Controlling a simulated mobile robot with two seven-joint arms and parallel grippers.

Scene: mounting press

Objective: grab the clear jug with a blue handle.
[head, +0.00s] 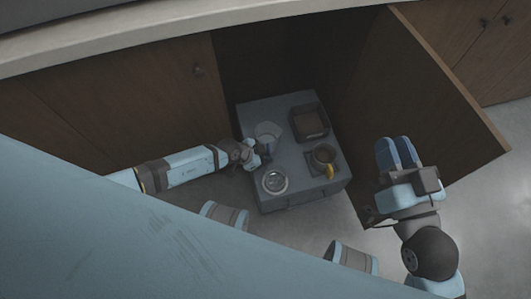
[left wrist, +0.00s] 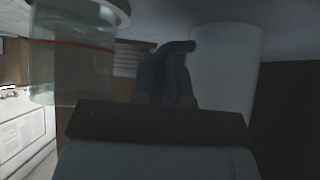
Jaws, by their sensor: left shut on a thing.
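The clear jug (head: 267,131) stands at the left side of a grey platform in front of the open cabinet. Its blue handle (head: 265,148) faces my left gripper (head: 262,153). In the left wrist view the jug's pale translucent body (left wrist: 228,70) is at the right, and its dark blue handle (left wrist: 178,48) reaches between my fingers. My left gripper is shut on the handle; the fingertips are dark and partly hidden. My right gripper (head: 396,153) is raised at the right, apart from the jug, with its blue fingers side by side.
A round glass jar (head: 275,182) stands close to the jug; it also shows in the left wrist view (left wrist: 75,65). A dark square tray (head: 309,121) and a brown cup (head: 324,154) beside a yellow item (head: 330,171) share the grey platform (head: 290,148). The open cabinet door (head: 430,100) stands right.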

